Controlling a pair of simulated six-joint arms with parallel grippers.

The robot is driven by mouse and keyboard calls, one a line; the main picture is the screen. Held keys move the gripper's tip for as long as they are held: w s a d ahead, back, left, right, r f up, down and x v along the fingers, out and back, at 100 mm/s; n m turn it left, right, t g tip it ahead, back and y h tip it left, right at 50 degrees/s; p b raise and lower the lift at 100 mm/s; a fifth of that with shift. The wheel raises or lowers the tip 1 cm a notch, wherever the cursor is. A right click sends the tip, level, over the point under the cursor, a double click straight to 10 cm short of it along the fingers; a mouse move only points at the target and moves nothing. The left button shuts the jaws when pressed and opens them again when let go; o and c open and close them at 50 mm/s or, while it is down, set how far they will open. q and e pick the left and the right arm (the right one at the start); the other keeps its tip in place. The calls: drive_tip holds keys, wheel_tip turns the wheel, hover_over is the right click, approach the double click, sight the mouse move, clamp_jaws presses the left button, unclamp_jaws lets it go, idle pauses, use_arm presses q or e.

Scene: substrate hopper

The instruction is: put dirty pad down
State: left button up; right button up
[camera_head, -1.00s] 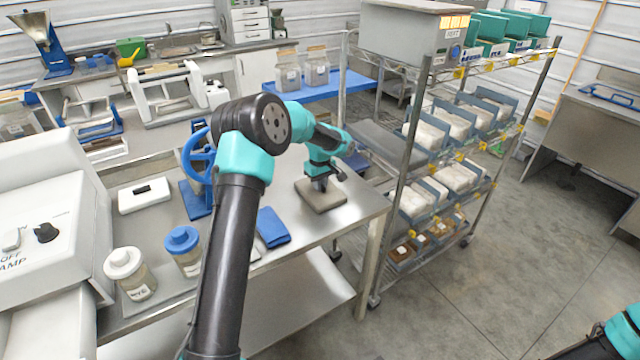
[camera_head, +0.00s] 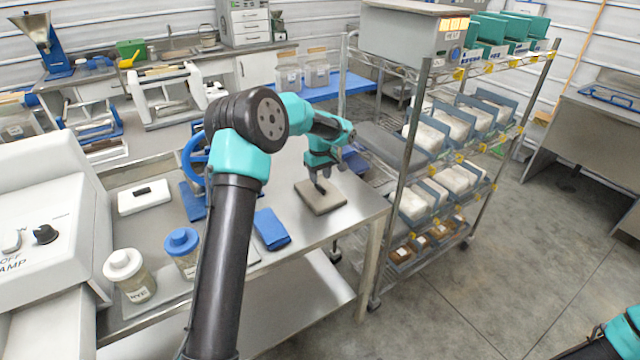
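A flat grey-brown square pad (camera_head: 322,202) lies on the steel table near its right end. My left gripper (camera_head: 328,179) is just above the pad's far part, pointing down, with its fingers apart and nothing seen between them. The nearer finger overlaps the pad in the picture; I cannot tell whether it touches. A folded blue cloth (camera_head: 271,229) lies on the table to the left of the pad. Only part of my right arm shows at the lower right corner; its gripper is out of view.
The steel table (camera_head: 340,228) ends just right of the pad. A wire shelf rack (camera_head: 402,195) with trays of bags stands beside it. Two jars, one with a white lid (camera_head: 124,264) and one with a blue lid (camera_head: 182,243), stand at the front left.

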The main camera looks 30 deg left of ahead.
sight(320, 186)
use_arm(q)
wheel_tip(320, 186, up, 8)
drive_tip(key=shift+f, duration=0.1)
idle(0.8)
